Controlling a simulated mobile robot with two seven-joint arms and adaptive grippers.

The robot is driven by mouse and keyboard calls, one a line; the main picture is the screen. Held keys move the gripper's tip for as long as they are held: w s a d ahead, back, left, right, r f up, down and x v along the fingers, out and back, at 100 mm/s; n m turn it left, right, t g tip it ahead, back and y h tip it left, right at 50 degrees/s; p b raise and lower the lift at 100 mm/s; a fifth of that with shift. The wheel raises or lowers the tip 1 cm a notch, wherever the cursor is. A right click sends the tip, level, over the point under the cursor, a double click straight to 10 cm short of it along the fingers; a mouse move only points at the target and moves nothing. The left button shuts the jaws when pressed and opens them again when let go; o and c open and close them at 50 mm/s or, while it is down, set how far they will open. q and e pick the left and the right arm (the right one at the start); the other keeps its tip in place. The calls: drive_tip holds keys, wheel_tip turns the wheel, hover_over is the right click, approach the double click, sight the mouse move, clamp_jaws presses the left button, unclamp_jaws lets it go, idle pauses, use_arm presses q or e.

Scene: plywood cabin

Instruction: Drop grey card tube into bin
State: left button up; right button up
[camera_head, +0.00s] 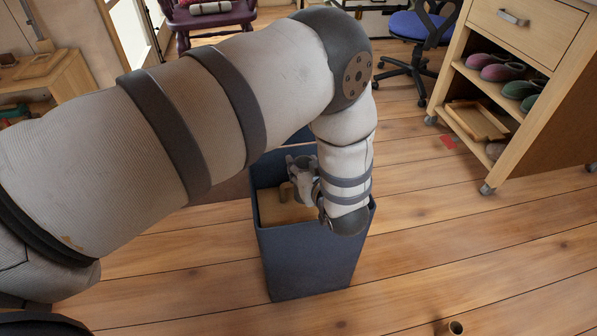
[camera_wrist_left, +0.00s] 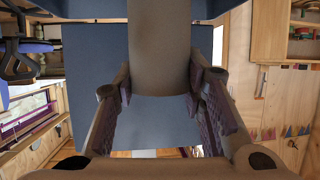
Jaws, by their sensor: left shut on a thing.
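My left arm reaches in from the left and bends down to a dark blue bin (camera_head: 308,262) standing on the plank floor. My left gripper (camera_head: 294,174) is at the bin's open top, within its rim as seen from the head. In the left wrist view, the gripper is shut on a grey-brown card tube (camera_wrist_left: 160,38), which runs up between the two fingers. A blue surface, probably the bin wall, lies behind it. In the head view the tube is mostly hidden or hard to separate from the gripper. My right gripper is not in view.
A wooden cabinet (camera_head: 533,70) on castors with shoes is at the right. A blue office chair (camera_head: 412,26) and a dark red chair (camera_head: 209,14) are behind. Floor right of the bin is clear.

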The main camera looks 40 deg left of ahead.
use_arm(q)
drive_tip(key=shift+w+a+f, duration=0.1)
drive_tip(key=shift+a+f, duration=0.05)
drive_tip(key=shift+f, duration=0.05)
wheel_tip(320, 180, down, 6)
drive_tip(key=b, duration=0.5)
drive_tip(key=shift+r, duration=0.15)
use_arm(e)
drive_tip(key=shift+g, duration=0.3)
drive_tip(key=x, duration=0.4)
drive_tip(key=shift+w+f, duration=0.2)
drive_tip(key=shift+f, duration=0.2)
use_arm(q)
drive_tip(key=o, duration=1.2)
drive_tip(key=v, duration=1.2)
